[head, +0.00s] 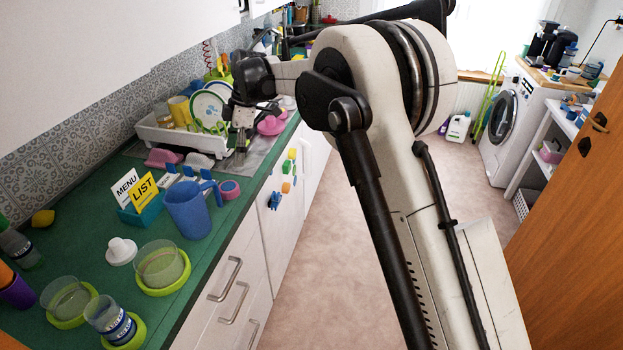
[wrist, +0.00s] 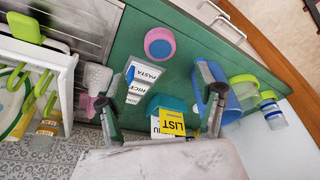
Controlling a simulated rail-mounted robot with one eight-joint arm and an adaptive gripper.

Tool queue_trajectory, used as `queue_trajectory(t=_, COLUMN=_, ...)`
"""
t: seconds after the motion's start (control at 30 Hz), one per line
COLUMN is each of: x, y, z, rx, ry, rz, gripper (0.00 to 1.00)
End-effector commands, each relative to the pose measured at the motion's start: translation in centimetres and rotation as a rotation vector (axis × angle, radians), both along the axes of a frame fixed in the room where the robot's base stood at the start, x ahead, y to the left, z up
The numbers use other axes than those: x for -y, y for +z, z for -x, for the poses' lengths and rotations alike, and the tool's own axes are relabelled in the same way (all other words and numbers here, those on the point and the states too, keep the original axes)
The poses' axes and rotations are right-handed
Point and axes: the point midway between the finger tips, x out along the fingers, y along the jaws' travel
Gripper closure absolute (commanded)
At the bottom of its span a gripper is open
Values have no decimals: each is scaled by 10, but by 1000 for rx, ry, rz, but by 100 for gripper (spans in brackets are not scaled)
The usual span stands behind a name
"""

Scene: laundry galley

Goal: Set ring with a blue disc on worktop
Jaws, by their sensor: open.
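A pink ring with a blue disc inside (head: 230,189) lies on the green worktop (head: 85,222), near its front edge and just behind the blue jug. In the wrist view the ring (wrist: 159,44) shows above the gap between my fingertips, apart from them. My gripper (head: 241,143) hangs over the sink area in the head view, farther back than the ring. In the wrist view my gripper (wrist: 153,84) is open, with nothing between its fingers. The worktop also shows in the wrist view (wrist: 178,75).
A blue jug (head: 189,210) and a teal card holder (head: 143,214) stand close to the ring. A white dish rack (head: 170,138) with plates stands along the wall. Glasses in lime holders (head: 160,266) and a white lidded item (head: 121,251) occupy the nearer worktop.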

Motion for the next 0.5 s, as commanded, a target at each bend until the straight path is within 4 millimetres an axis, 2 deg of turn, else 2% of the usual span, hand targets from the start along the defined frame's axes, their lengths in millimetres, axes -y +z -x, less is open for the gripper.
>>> queue_trajectory(t=0.17, x=2, y=2, z=1, rx=0, ry=-7, rz=1, gripper=33)
queue_trajectory(t=0.27, x=13, y=12, z=3, rx=5, ry=-46, rz=4, gripper=33)
queue_trajectory(t=0.37, x=35, y=32, z=9, rx=15, ry=-130, rz=12, gripper=33)
queue_trajectory(t=0.5, x=75, y=65, z=24, rx=33, ry=-291, rz=20, gripper=33)
